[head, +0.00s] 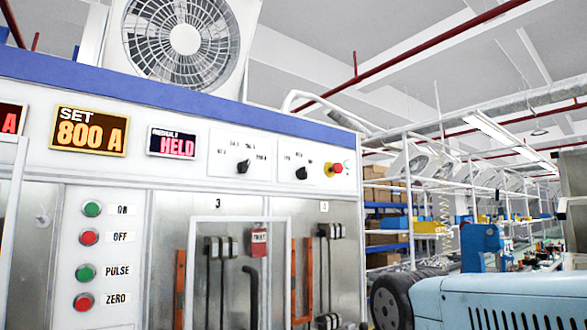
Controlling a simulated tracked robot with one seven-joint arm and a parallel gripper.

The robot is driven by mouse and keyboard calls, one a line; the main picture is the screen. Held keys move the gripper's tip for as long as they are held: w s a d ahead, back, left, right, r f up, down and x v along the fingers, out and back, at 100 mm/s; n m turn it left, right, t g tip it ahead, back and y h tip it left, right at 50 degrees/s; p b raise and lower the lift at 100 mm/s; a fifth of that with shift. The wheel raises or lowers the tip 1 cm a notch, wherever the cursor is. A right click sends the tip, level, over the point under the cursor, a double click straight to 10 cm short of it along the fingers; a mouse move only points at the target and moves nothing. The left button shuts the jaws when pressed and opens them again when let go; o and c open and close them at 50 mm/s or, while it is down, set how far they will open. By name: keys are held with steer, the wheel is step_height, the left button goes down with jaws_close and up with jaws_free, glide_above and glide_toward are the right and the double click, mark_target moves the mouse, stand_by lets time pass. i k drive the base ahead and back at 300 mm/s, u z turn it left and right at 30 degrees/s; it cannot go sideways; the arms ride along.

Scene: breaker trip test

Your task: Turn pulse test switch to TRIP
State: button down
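A test cabinet with a pale front panel (180,118) fills the left of the head view. Two black rotary knobs sit on its upper strip, a left knob (243,166) and a right knob (302,173). Small labels surround both, too small to read, so I cannot tell which is the pulse test switch or where its TRIP mark is. A green button (85,272) lower left is labelled PULSE. An amber display (88,131) reads SET 800 A, and a red display (171,143) appears to read HELD. My gripper is not in view.
A red button with yellow (338,169) sits right of the knobs. ON, OFF and ZERO buttons line the lower left. A framed bay (240,219) holds black cables and a red tag. A fan (182,40) stands on top. Shelving and benches recede right.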

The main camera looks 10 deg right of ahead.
mark_target(302, 174)
steer(key=u, duration=0.05)
steer(key=k, duration=1.1)
steer(key=z, duration=0.5)
steer(key=i, duration=1.4)
steer(key=u, duration=0.6)
